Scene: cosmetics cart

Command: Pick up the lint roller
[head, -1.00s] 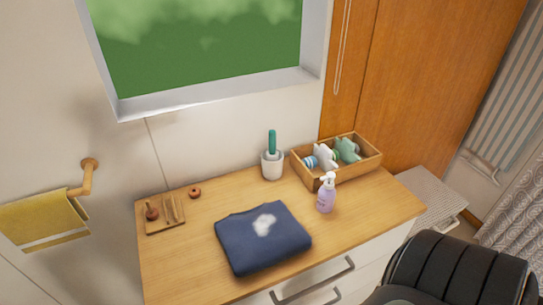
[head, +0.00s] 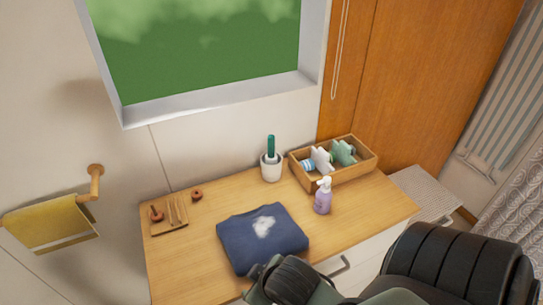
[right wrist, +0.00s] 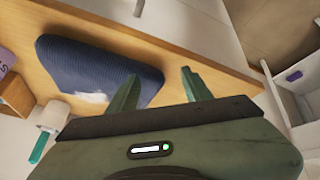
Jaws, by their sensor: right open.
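The lint roller, seen as a teal handle (head: 271,147), stands upright in a white holder (head: 270,170) at the back of the wooden dresser top. Its roller part is hidden in the holder. In the right wrist view the teal handle (right wrist: 40,148) and white holder (right wrist: 52,116) show at the lower left, outside the jaws. My right gripper (right wrist: 160,76) is open and empty, with the folded navy garment beyond its fingers. In the head view my right arm enters at the bottom, in front of the garment; its fingers are not clear there. My left gripper is not in view.
The folded navy garment (head: 248,245) with white fuzz lies front centre. A purple pump bottle (head: 323,200) and a wooden box (head: 345,176) of small items stand right of the holder. A small wooden tray (head: 169,228) is at left.

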